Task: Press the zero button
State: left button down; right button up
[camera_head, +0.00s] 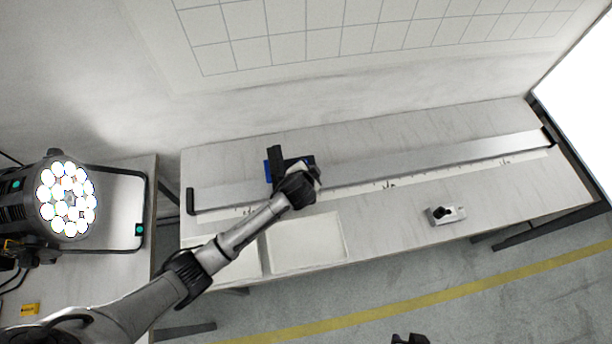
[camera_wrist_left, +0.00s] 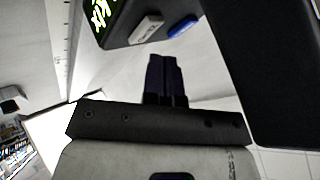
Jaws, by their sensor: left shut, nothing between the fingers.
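My left gripper (camera_head: 305,180) reaches over the bench to a small blue and black device (camera_head: 272,167) on the long rail, partly hidden by the gripper. In the left wrist view, the gripper's dark fingers (camera_wrist_left: 166,76) are shut together and empty. Just beyond the fingertips is the device's dark housing (camera_wrist_left: 125,30), with a lit green display (camera_wrist_left: 102,13), a white button (camera_wrist_left: 146,29) and a blue button (camera_wrist_left: 182,25). The white button's marking is too small to read. The fingertips appear just short of the buttons; contact cannot be told. My right gripper is not recognisable in view.
The long metal rail (camera_head: 430,158) with a scale runs along the bench (camera_head: 390,235). A small metal block with a black knob (camera_head: 444,214) sits on the right part of the bench. Shallow white trays (camera_head: 305,244) lie under my forearm. A lit par can (camera_head: 66,200) stands left.

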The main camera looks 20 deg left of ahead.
pick_arm(q)
jog(key=shift+f, duration=0.2)
jog(key=shift+f, duration=0.2)
dwell(0.4)
jog(key=shift+f, duration=0.4)
dwell(0.4)
jog(key=shift+r, duration=0.15)
jog(key=shift+r+p, duration=0.7)
jog(key=shift+p, duration=0.25)
jog(key=shift+r, duration=0.1)
